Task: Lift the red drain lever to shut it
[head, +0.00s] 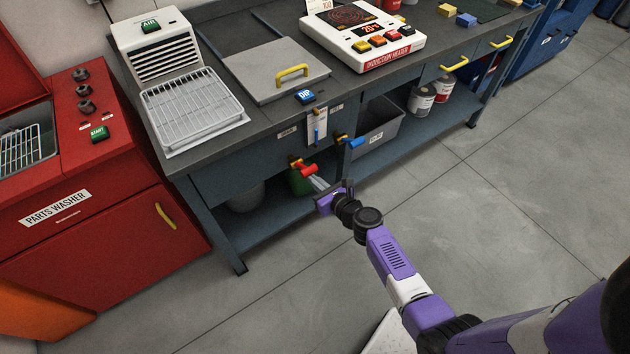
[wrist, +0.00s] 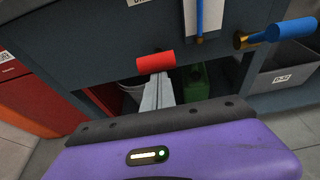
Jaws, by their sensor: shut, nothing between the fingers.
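The red drain lever (head: 308,170) sticks out from the front of the dark bench on a brass fitting. In the wrist view the red lever (wrist: 155,61) lies nearly level, just above the tips of my fingers. My gripper (head: 316,183) is shut and empty, reaching toward the bench front. In the wrist view my gripper (wrist: 158,80) has its fingers together, with the tips at or just under the lever. I cannot tell whether they touch it. The lever's brass pivot is hidden in the wrist view.
A blue lever (head: 354,142) on a brass fitting is to the right of the red one. A green container (head: 298,182) and a grey bucket (head: 242,196) stand on the lower shelf. A grey bin (head: 378,122) sits further right. The floor in front is clear.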

